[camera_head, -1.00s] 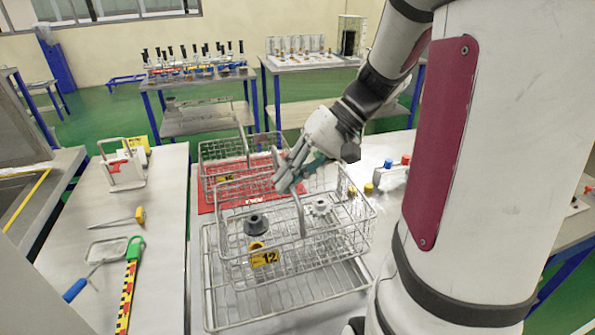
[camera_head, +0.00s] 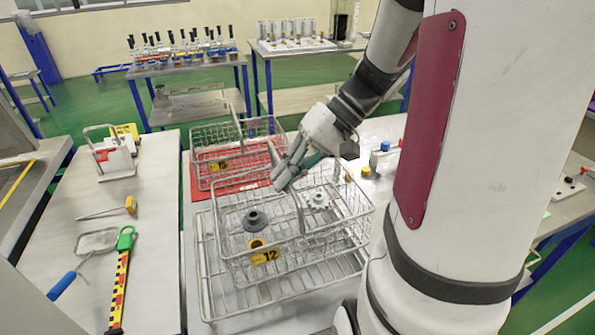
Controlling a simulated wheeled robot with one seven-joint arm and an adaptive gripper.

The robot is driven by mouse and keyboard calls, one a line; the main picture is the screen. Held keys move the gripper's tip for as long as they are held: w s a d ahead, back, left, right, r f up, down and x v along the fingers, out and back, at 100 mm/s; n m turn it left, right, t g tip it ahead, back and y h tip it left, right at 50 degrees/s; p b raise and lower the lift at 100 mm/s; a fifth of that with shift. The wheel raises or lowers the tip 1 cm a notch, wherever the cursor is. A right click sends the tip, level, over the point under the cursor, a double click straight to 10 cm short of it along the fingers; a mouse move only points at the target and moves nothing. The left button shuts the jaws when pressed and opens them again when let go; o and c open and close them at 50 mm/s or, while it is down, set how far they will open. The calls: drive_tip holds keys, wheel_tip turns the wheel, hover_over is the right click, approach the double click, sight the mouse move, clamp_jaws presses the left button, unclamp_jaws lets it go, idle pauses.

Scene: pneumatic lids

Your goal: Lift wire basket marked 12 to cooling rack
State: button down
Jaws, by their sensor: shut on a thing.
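The wire basket marked 12 (camera_head: 325,246) carries a yellow tag reading 12 (camera_head: 265,256) on its front. It holds a dark grey flanged part (camera_head: 255,221), a light gear-like part (camera_head: 318,201) and a yellow-orange ring (camera_head: 256,243). The wire cooling rack (camera_head: 207,285) lies on the table beneath the basket, its left and front edges showing. I cannot tell whether the basket touches it or hangs just above. My gripper (camera_head: 280,178) is over the basket, shut on its arched handle (camera_head: 298,200); the fingers partly hide the grip.
A second wire basket (camera_head: 200,172) with a yellow tag stands on a red mat (camera_head: 222,186) just behind. Small blue-and-white and yellow parts (camera_head: 382,148) lie right of my gripper. The left table (camera_head: 155,250) holds tools and a white caddy (camera_head: 115,160).

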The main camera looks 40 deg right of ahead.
idle(0.3)
drive_tip(key=c, duration=1.7)
unclamp_jaws()
drive_tip(key=shift+w, duration=0.1)
drive_tip(key=d+f+v, duration=0.1)
drive_tip(key=v, duration=1.2)
drive_tip(key=r+p, duration=0.3)
drive_tip(key=r, duration=0.1)
drive_tip(key=r+p, duration=0.2)
drive_tip(key=r, duration=0.2)
drive_tip(key=r+p, duration=0.3)
drive_tip(key=r, duration=0.1)
drive_tip(key=shift+s+d+r+p, duration=0.1)
drive_tip(key=shift+s+d+p, duration=0.05)
drive_tip(key=shift+s+p, duration=0.15)
